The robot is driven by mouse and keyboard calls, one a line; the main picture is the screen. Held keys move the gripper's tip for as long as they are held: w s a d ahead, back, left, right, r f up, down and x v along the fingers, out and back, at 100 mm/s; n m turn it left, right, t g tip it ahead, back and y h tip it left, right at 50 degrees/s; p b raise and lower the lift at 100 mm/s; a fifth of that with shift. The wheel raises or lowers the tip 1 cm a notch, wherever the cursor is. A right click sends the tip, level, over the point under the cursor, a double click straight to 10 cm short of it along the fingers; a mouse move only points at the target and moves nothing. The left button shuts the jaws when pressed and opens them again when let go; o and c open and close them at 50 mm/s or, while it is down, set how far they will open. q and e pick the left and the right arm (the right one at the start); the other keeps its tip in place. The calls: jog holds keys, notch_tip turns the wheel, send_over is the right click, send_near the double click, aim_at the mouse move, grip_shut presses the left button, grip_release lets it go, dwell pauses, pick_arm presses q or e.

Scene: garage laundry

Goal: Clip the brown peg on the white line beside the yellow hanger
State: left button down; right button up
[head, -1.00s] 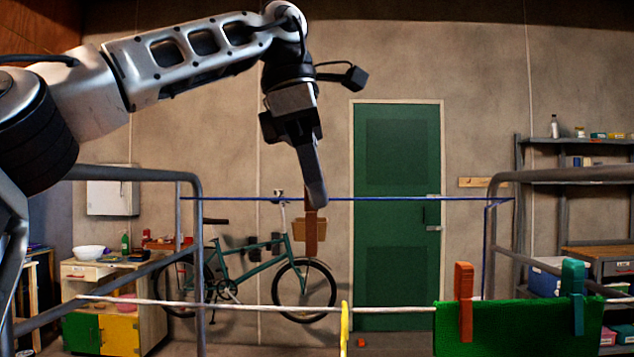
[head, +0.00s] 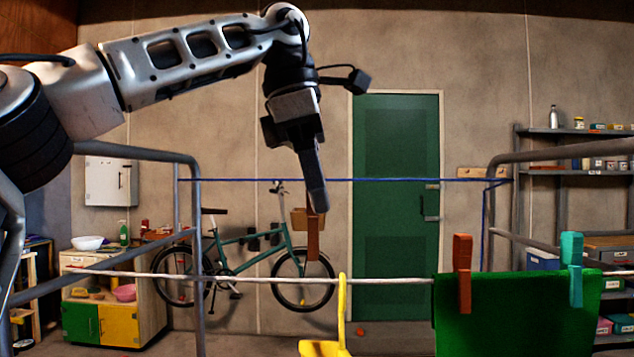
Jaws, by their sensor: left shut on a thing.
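My left gripper (head: 316,205) points down from above and is shut on the brown peg (head: 313,240). The peg hangs upright below the fingertips, its lower end a little above the white line (head: 235,279) in the picture. I cannot tell how far apart in depth they are. The yellow hanger (head: 342,310) hangs on the white line, just right of and below the peg; its lower part is cut by the picture's bottom edge. My right gripper is not in view.
A green cloth (head: 510,315) hangs on the white line at right, held by an orange-brown peg (head: 462,275) and a teal peg (head: 573,270). A blue line (head: 400,180) runs behind. Grey rack rails (head: 197,240) stand left and right. The white line left of the hanger is bare.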

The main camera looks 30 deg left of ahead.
aim_at(317, 242)
pick_arm(q)
jog(key=shift+b+x, duration=0.5)
jog(key=shift+x, duration=0.45)
jog(key=shift+s+a+f+b, duration=0.1)
jog(key=shift+f+b, duration=0.1)
jog(key=shift+f, duration=0.15)
jog(key=shift+s+a+f+b, duration=0.1)
jog(key=shift+f+b, duration=0.05)
jog(key=shift+f, duration=0.2)
jog(key=shift+b+x, duration=0.35)
jog(key=shift+x, duration=0.4)
jog(key=shift+a+f+b, duration=0.1)
jog(key=shift+f+b, duration=0.2)
jog(key=shift+f, duration=0.65)
jog(key=c, duration=1.2)
grip_release()
jog(key=shift+c, duration=0.2)
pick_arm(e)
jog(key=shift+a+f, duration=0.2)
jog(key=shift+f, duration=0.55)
pick_arm(q)
jog(key=shift+r, duration=0.1)
